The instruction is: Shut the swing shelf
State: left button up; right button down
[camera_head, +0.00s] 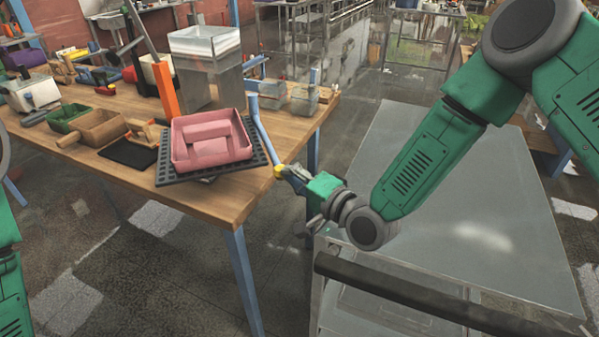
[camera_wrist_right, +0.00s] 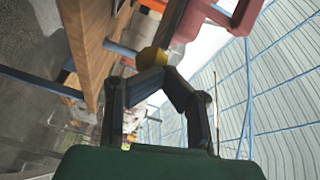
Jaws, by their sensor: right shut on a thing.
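The swing shelf (camera_head: 259,160) is a black grid plate at the front edge of the wooden table, carrying a pink tray (camera_head: 210,140). A blue bar (camera_head: 262,133) beside the shelf ends in a yellow knob (camera_head: 279,171). My right gripper (camera_head: 283,172) is shut on the yellow knob, just off the table's edge. In the right wrist view, the fingertips (camera_wrist_right: 153,72) meet at the yellow knob (camera_wrist_right: 152,56). Part of the pink tray (camera_wrist_right: 200,18) shows above right there. My left gripper is not in view; only a piece of my left arm shows at the left edge.
The wooden table (camera_head: 190,205) holds several boxes, a metal hopper (camera_head: 207,75) with a white top, and an orange post (camera_head: 165,88). A grey cart (camera_head: 440,190) with a dark handle bar (camera_head: 400,290) stands at the right, under my right arm. Floor shows between table and cart.

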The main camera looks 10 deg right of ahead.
jog(key=shift+s+a+f, duration=0.1)
jog(key=shift+a+f, duration=0.05)
jog(key=shift+a, duration=0.4)
jog(key=shift+a+f, duration=0.1)
jog(key=shift+a, duration=0.45)
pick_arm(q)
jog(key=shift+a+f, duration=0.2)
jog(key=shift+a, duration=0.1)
pick_arm(e)
jog(key=shift+d, duration=0.15)
